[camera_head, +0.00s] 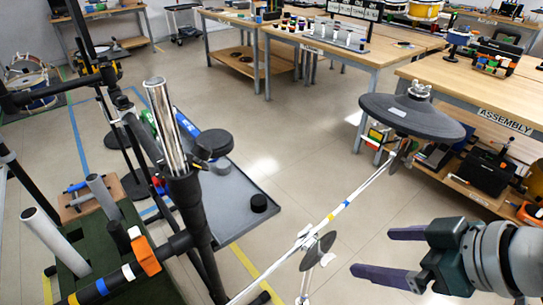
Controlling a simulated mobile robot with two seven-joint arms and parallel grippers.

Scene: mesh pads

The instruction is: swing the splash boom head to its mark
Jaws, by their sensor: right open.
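A dark round cymbal pad (435,118) with a wing nut on top sits at the upper right end of a thin white boom (362,188). The boom slants down to the lower left and carries yellow and blue bands. A smaller grey disc (318,251) on a thin stand is beside the boom's lower part. My right gripper (374,252) comes in from the lower right. Its two dark fingers are apart and empty, below the cymbal pad and right of the small disc, touching neither. Which mark belongs to the boom head, I cannot tell. My left gripper is out of view.
A black drum rack with a chrome tube (165,125) and an orange clamp (145,255) fills the left. A grey tray (235,225) stands behind it. Workbenches line the back, and an assembly bench (480,95) is behind the cymbal pad. Open floor lies in the middle.

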